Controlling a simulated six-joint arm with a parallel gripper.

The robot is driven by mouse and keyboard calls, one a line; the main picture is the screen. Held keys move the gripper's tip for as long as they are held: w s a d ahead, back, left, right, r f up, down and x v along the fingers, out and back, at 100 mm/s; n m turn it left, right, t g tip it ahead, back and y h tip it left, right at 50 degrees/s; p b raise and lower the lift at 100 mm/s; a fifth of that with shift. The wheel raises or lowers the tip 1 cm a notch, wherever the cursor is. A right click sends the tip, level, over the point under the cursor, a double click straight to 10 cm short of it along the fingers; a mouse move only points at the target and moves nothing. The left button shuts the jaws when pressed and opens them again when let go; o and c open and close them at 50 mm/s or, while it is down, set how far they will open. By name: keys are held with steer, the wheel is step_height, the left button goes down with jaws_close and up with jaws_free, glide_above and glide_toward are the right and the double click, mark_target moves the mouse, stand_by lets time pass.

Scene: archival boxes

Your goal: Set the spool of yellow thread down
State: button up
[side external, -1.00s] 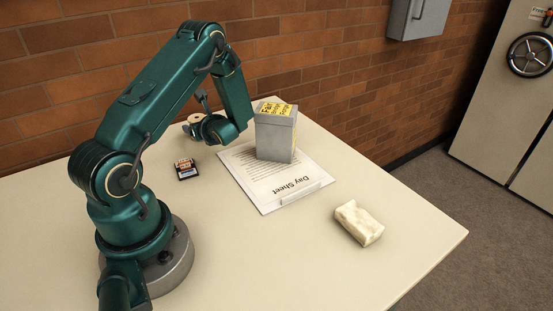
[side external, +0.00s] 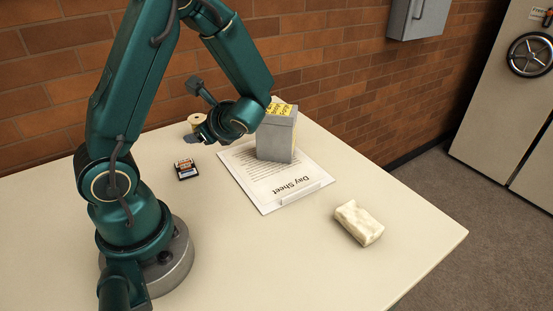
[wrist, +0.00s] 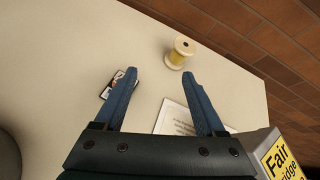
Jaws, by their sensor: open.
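The spool of yellow thread (side external: 197,121) stands upright on the table near the brick wall. In the wrist view the spool (wrist: 177,58) shows pale ends and yellow thread, just beyond my fingertips and nearer the right one. My gripper (wrist: 158,74) is open, with its two blue fingers apart and nothing between them. In the side view my gripper (side external: 199,138) is partly hidden behind my wrist, in front of the spool. The spool is clear of the fingers in the wrist view.
A grey box (side external: 276,140) with a yellow label stands on a Day Sheet clipboard (side external: 268,192), right of my gripper. A small dark item with a label (side external: 186,169) lies left of the clipboard. A cream lump (side external: 358,223) lies front right. The table's front middle is clear.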

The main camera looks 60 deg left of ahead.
steer(key=d+r+n+t+h, duration=0.2)
steer(key=d+n+h, duration=0.2)
steer(key=d, duration=0.3)
steer(key=s+d+r+n+t+h, duration=0.1)
steer(key=d+r+n+t+h, duration=0.1)
steer(key=d, duration=0.6)
steer(key=s+d+r+n+t+h, duration=0.1)
steer(key=d+r+n+t+h, duration=0.2)
steer(key=d+n+h, duration=0.2)
steer(key=shift+s+d+r+n+h, duration=0.2)
steer(key=shift+d+r+n+h, duration=0.2)
steer(key=shift+d+n, duration=0.8)
